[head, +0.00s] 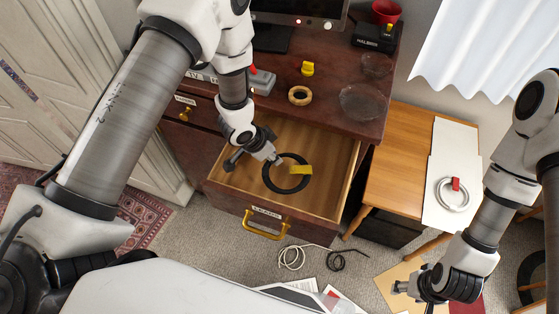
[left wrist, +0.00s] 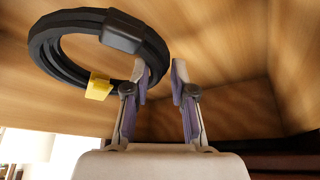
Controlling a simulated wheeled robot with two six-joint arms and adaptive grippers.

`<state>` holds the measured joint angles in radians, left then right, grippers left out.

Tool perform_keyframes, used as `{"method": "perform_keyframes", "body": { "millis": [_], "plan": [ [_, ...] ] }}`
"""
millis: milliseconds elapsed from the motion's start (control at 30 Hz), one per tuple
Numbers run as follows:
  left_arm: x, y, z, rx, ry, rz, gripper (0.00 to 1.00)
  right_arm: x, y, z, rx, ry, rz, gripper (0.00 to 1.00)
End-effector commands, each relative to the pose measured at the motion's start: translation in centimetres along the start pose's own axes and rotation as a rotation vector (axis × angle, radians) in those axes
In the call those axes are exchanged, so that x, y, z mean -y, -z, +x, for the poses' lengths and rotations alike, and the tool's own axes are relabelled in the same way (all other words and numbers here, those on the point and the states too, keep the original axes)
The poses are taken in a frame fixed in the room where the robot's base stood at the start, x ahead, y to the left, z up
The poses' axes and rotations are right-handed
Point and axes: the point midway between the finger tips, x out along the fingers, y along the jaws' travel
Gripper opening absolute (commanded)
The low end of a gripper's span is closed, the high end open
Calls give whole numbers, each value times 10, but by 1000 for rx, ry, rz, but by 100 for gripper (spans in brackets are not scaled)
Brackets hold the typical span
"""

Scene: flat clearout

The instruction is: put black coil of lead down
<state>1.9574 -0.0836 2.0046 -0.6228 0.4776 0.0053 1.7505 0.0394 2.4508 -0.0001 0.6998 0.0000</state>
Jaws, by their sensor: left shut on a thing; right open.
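The black coil of lead (head: 286,191) is a dark ring with a yellow tag (head: 301,170), inside the open wooden drawer (head: 335,155). In the left wrist view the coil (left wrist: 62,25) is seen against the wood, with a dark block on its rim. My left gripper (head: 276,158) is shut on the coil at its upper edge; one finger overlaps the ring in the left wrist view. I cannot tell whether the coil touches the drawer floor. My right gripper (head: 412,292) is open and empty at the lower right.
The drawer has a yellow handle (head: 265,231) and a label on its front. A tape roll (head: 300,96) and a yellow item (head: 308,69) sit on the desk top. A white coil (head: 452,194) lies on the side table. Loose cables (head: 292,258) lie on the carpet. The drawer's right side is clear.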

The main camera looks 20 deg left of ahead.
Motion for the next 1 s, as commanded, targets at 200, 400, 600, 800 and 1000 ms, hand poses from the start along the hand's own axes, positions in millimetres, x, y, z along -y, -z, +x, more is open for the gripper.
{"method": "perform_keyframes", "body": {
  "millis": [200,400,600,800,1000],
  "plan": [
    [0,-14,32,0,-1,-2,0,0,0,-10,-1,0,1,53],
    [1,-18,43,-3,1,1,0,0,0,-11,0,0,0,53],
    [1,-20,46,-2,1,1,0,0,0,-7,0,0,1,53],
    [1,-20,45,-1,1,1,49,0,0,-9,0,0,1,53],
    [1,-18,42,-2,1,1,49,0,0,-11,-1,0,1,53]
  ]
}}
